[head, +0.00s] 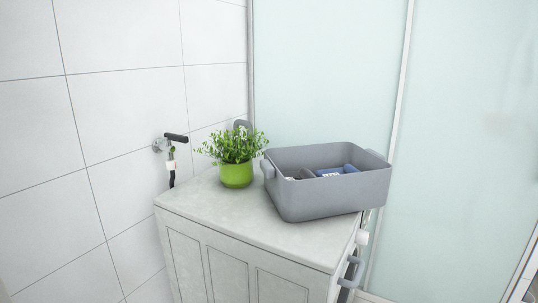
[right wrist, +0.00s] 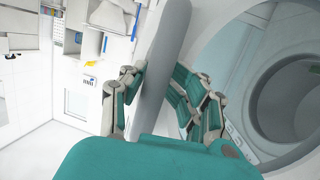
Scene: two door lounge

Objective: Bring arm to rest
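My right gripper (right wrist: 157,82) shows in the right wrist view, with teal pads and pale jointed fingers. Its fingers lie on both sides of a long grey bar (right wrist: 167,35) that looks like a handle. I cannot tell whether they press on it. A large round opening (right wrist: 292,105) with a pale rim is to the right of the fingers. In the head view a grey handle (head: 351,270) sticks out at the right side of the pale cabinet-like unit (head: 215,215).
A grey basket (head: 325,202) holding dark and blue items stands on the unit's top. A plant in a green pot (head: 236,176) is left of it. A black-handled tap (head: 176,138) is on the tiled wall. Frosted glass panels (head: 325,75) stand behind.

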